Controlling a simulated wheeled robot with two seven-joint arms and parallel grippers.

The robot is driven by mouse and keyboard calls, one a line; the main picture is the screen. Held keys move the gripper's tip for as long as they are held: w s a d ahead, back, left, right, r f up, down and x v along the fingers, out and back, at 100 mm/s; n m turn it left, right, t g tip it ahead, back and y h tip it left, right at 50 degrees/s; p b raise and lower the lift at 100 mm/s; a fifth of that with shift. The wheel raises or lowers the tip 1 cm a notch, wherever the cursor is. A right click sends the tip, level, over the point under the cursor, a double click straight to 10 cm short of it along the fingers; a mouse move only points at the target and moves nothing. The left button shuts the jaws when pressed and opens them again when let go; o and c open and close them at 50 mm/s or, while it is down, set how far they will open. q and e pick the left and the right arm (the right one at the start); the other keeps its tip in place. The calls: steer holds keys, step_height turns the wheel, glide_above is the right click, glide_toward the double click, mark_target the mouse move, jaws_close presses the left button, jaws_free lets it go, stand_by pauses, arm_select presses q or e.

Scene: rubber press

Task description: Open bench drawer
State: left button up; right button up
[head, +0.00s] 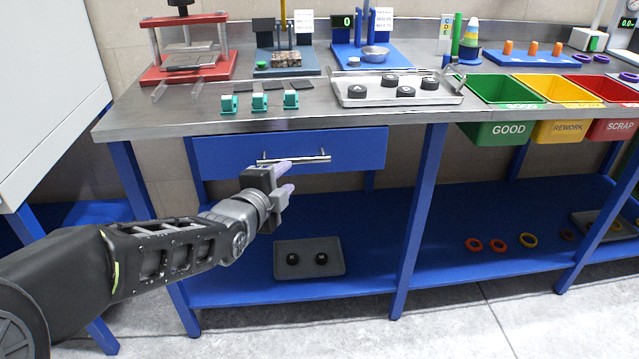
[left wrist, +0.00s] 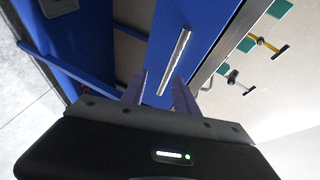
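The blue bench drawer (head: 220,158) sits under the left part of the steel bench top and looks closed. Its silver bar handle (head: 310,159) runs across the front. My left gripper (head: 287,177) is in front of the drawer, just below the handle in the head view. Its pale purple fingers are apart. In the left wrist view the handle (left wrist: 174,60) shows beyond and between the open fingers (left wrist: 160,92), with nothing held; I cannot tell whether they touch it. My right gripper is not in view.
Green, yellow and red bins, the green one (head: 497,132) nearest, hang at the bench's right front edge. A metal tray (head: 395,99) with black pieces and several teal blocks (head: 260,102) sit above the drawer. A blue leg (head: 418,215) stands right of it. The lower shelf holds a grey tray (head: 309,270).

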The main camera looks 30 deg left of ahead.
mark_target(294, 161)
arm_select(q)
steer(key=shift+s+a+r+m, duration=0.1)
steer(key=shift+r+m, duration=0.05)
steer(key=shift+r, duration=0.25)
steer(key=shift+s+a+r+m, duration=0.1)
steer(key=shift+r+m, duration=0.05)
steer(key=shift+r, duration=0.25)
steer(key=shift+w, duration=0.1)
steer(key=b+x, duration=0.1)
steer(key=x, duration=0.6)
steer(key=shift+w+a, duration=0.2)
steer(key=shift+w, duration=0.1)
jaws_close()
stand_by(0.8)
